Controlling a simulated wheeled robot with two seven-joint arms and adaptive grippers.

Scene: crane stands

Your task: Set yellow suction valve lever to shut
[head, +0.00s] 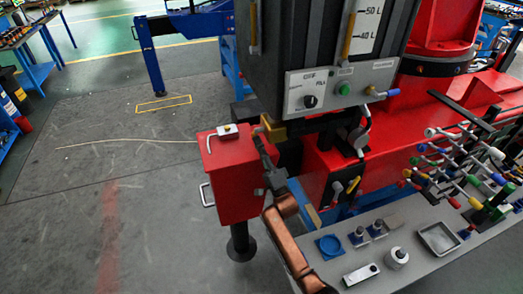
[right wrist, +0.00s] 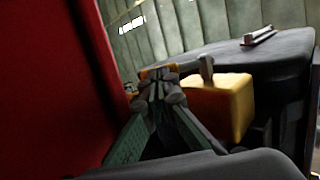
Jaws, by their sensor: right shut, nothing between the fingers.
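A yellow block-shaped valve body (head: 273,130) sits below the dark tank, beside the red box. In the right wrist view the yellow block (right wrist: 222,103) has a grey stem on top. From the stem a lever runs left toward a yellow-orange part (right wrist: 152,72), partly hidden behind my fingertips. My right gripper (head: 259,139) reaches up from below, its fingertips close to the left side of the block. In the wrist view the right gripper (right wrist: 160,84) is shut and empty at the lever's yellow-orange part. I cannot tell whether they touch. My left gripper is not in view.
The red box (head: 228,172) stands close left of my right gripper. The dark tank (head: 310,45) with a switch panel (head: 330,88) hangs above. A grey bench (head: 350,225) with small parts and many coloured levers lies right. The floor on the left is largely clear.

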